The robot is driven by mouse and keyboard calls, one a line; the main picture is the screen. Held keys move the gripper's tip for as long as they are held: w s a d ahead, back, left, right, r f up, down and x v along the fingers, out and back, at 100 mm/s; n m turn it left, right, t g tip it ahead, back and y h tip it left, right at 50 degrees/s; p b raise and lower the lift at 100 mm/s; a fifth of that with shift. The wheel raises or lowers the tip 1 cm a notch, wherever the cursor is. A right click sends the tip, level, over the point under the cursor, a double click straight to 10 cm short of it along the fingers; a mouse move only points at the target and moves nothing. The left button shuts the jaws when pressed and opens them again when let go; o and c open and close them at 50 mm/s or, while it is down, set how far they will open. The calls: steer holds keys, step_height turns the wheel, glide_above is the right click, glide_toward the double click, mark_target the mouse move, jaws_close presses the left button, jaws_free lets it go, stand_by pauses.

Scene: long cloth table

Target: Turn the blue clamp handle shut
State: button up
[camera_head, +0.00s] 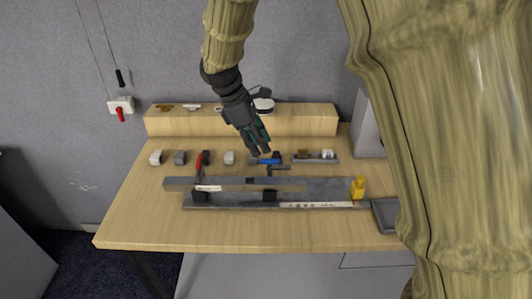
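The blue clamp handle (268,160) sits low behind the grey rail assembly, near the middle of the wooden bench. It looks roughly level, pointing across the picture, with dark parts at its ends. My gripper (260,149) reaches down from above, with its fingertips right over or just behind the blue handle. Whether they touch it is too small to tell. The fingers look close together, and any gap between them is unclear. The grey rail (330,188) lies across the bench in front of the handle. A red handle (201,162) stands upright at the left.
A raised wooden ledge (180,124) runs along the back with small parts on it. Small grey and white blocks (180,158) stand behind the rail. A yellow piece (358,188) stands at the rail's right end, beside a dark tray (385,214). The bench's front (250,233) is clear.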

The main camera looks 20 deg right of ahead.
mark_target(269, 159)
steer(key=x, duration=0.3)
steer(key=shift+s+d, duration=0.2)
steer(key=shift+s, duration=0.15)
steer(key=shift+w+d+f, duration=0.1)
steer(key=shift+d+f, duration=0.15)
steer(key=shift+f, duration=0.65)
steer(key=shift+r, duration=0.1)
steer(key=shift+p, duration=0.3)
jaws_close()
